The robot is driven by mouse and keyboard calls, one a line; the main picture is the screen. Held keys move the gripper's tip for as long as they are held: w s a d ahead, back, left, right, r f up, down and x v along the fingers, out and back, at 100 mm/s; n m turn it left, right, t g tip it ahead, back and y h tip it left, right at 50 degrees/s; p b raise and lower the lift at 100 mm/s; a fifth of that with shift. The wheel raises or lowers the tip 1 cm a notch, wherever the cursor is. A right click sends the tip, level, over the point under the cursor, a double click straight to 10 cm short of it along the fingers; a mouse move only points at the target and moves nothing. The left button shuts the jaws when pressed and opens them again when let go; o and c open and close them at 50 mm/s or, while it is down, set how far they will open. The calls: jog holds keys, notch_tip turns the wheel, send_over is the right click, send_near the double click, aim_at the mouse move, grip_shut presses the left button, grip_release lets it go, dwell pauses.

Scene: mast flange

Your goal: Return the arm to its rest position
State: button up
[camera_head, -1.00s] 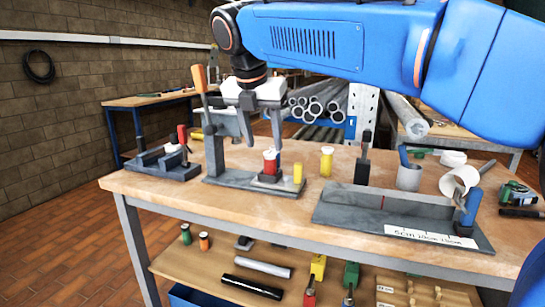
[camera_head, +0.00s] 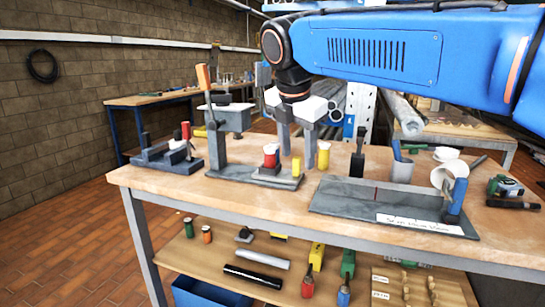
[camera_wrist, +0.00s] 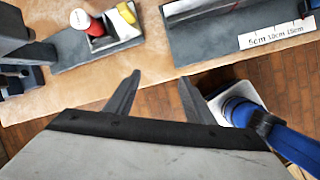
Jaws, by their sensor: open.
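My gripper (camera_head: 296,145) is open and empty. In the head view it hangs above the workbench, right of the press-like stand (camera_head: 216,150) with the orange handle. The wrist view shows its two fingers (camera_wrist: 160,82) spread apart with nothing between them, over the bench's front edge and the floor. My blue arm reaches in from the upper right. A red cylinder with a white top (camera_head: 270,156) stands in a small grey holder on the stand's base, beside a yellow piece (camera_head: 296,166). Both also show at the wrist view's top.
A grey fixture with a 5/10/15 cm scale (camera_head: 420,222) lies on the bench's right. A yellow cylinder with a pale top (camera_head: 323,156), a dark upright tool (camera_head: 358,160) and a grey cup (camera_head: 401,171) stand behind it. A dark clamp fixture (camera_head: 165,158) is at left.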

jog(key=s+d+f+m+y, duration=0.1)
jog(key=s+d+f+m, duration=1.55)
jog(key=d+m, duration=0.3)
jog(key=s+d+f+m, duration=0.3)
jog(key=s+f+m, duration=0.4)
jog(key=f, duration=0.3)
jog(key=shift+s+d+t, duration=0.15)
jog(key=shift+d+t, duration=0.15)
jog(key=shift+t, duration=0.1)
